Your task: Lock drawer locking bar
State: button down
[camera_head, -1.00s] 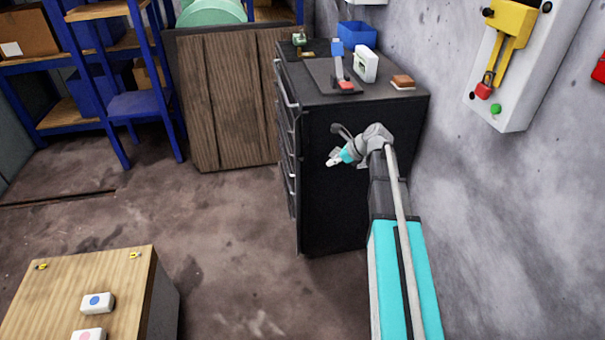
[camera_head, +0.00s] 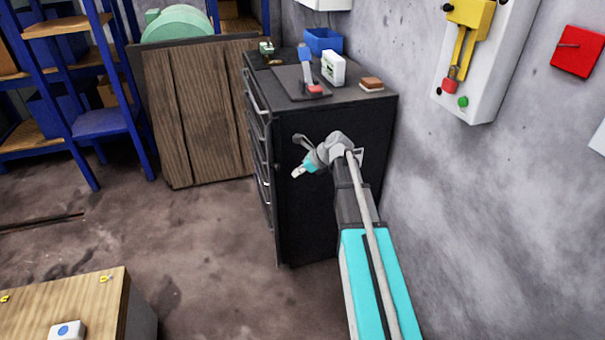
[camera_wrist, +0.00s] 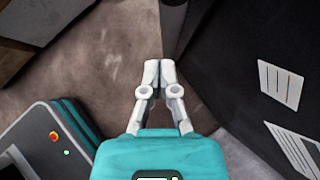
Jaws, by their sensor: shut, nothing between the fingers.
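A black drawer cabinet (camera_head: 330,215) stands against the grey wall, with its drawer fronts and handles (camera_head: 258,150) facing left, seen at a steep angle. A thin upright strip along its near front edge (camera_head: 276,215) may be the locking bar; I cannot tell for sure, nor whether it is locked. My gripper (camera_head: 297,174) is shut and empty, in front of the cabinet's near side panel, close to that edge in the picture. In the wrist view, my gripper's fingertips (camera_wrist: 159,68) meet over the floor, left of a dark cabinet surface with white labels (camera_wrist: 281,84).
On the cabinet top are a blue bin (camera_head: 322,40), a white box (camera_head: 333,67) and a red-ended tool (camera_head: 314,88). A wall box with a yellow lever (camera_head: 465,45) is at right. A wooden-topped block (camera_head: 85,300) stands front left. Floor between is clear.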

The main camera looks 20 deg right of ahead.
aim_at(270, 180)
jog(key=w+a+f+b, duration=0.2)
jog(key=a, duration=0.1)
jog(key=w+a+f+b, duration=0.1)
jog(key=w+a+f, duration=0.1)
jog(key=shift+a, duration=0.25)
jog(key=shift+w+a, duration=0.35)
jog(key=shift+a, duration=0.15)
jog(key=shift+d, duration=0.15)
dwell(0.4)
